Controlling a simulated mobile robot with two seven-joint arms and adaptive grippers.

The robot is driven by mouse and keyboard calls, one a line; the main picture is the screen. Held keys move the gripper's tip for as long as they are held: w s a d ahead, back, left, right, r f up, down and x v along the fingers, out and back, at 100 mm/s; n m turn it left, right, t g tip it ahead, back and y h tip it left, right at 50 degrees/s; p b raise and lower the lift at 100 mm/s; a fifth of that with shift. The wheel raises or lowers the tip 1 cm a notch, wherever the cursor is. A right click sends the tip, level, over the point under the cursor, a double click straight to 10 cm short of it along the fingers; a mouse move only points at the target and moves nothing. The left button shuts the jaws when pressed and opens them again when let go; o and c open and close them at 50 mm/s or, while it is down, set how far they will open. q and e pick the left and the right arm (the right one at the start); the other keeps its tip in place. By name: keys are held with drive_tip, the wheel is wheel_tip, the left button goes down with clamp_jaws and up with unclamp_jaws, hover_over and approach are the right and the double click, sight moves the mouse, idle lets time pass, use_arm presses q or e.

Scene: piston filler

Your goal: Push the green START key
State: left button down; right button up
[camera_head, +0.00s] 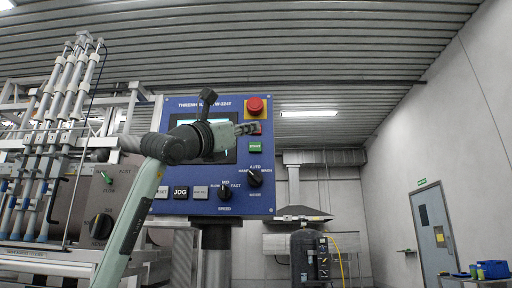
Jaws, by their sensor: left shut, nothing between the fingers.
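The green START key (255,146) is on the right side of a blue control panel (262,200), just below a red key (262,130) that is partly covered. My left gripper (250,128) is shut and empty. Its fingertips point right in front of the red key, a little above the START key. The START key is in plain sight. I cannot tell whether the fingertips touch the panel. My left wrist hides part of the panel's screen (232,156). My right gripper is not in view.
A red mushroom button (255,105) on a yellow plate sits above the fingertips. Two black rotary knobs (254,178) (224,193) and several small keys (181,192) are lower on the panel. Filler tubes (62,90) and a metal frame stand at the left.

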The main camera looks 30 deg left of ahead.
sight(252, 144)
use_arm(q)
drive_tip(key=shift+w+a+p, duration=0.5)
drive_tip(key=shift+w+a, duration=0.25)
drive_tip(key=shift+w, duration=0.5)
drive_tip(key=shift+w+a+p, duration=0.55)
drive_tip(key=shift+w+a, duration=0.2)
drive_tip(key=shift+w, duration=0.5)
drive_tip(key=shift+w+a+p, duration=0.5)
drive_tip(key=shift+w+a, duration=0.25)
drive_tip(key=shift+w, duration=0.5)
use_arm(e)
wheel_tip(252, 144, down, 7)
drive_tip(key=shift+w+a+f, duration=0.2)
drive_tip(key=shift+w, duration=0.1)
use_arm(q)
drive_tip(key=shift+w, duration=0.1)
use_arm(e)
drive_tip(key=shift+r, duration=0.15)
use_arm(q)
drive_tip(key=shift+w+a, duration=0.2)
drive_tip(key=shift+w, duration=0.05)
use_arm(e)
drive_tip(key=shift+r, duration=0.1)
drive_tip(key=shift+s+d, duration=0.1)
